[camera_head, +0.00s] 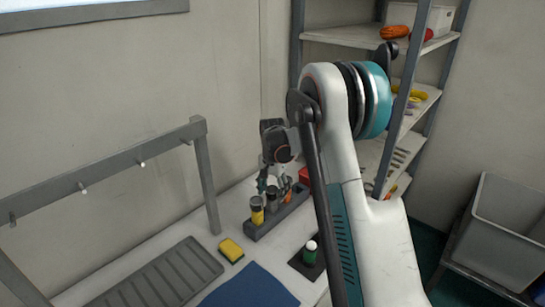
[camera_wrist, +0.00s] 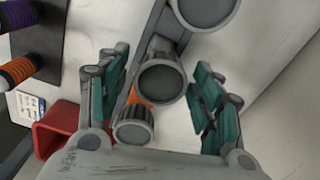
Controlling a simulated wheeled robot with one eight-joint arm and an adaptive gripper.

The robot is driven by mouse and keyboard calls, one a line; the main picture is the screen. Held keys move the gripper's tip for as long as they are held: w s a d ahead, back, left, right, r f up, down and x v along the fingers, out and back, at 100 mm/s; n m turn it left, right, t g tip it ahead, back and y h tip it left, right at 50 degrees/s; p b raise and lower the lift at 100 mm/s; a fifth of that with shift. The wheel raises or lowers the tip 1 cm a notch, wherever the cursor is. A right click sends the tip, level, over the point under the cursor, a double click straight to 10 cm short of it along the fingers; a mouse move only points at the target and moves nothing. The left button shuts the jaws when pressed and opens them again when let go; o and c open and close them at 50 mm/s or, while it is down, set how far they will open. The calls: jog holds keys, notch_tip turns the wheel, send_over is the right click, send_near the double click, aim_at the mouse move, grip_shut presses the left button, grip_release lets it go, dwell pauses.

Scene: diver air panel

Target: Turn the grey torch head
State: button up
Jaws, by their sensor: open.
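A dark rack (camera_head: 262,231) on the bench holds a row of upright torches. In the head view a yellow torch (camera_head: 257,212) stands nearest, with a dark grey torch (camera_head: 272,200) behind it and an orange one partly hidden further back. In the wrist view several round grey heads show from above. The middle grey torch head (camera_wrist: 163,83) lies between the fingers of my gripper (camera_wrist: 162,75). The fingers are open, with a gap visible on both sides. My gripper (camera_head: 271,183) points down over the rack in the head view. Another grey head (camera_wrist: 133,132) sits close below, beside an orange patch.
A red container (camera_wrist: 58,130) stands near the rack. A yellow sponge (camera_head: 230,250), a ridged grey tray (camera_head: 160,278), a blue mat (camera_head: 248,288) and a green bottle (camera_head: 310,253) lie in front. A hooked rail (camera_head: 110,172) stands left and shelves (camera_head: 350,37) stand behind.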

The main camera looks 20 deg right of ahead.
aim_at(272, 189)
jog(key=m+p, duration=0.1)
jog(key=m, duration=0.2)
jog(key=shift+r, duration=0.1)
notch_tip(272, 189, up, 14)
jog(key=p, duration=0.1)
jog(key=shift+p, duration=0.4)
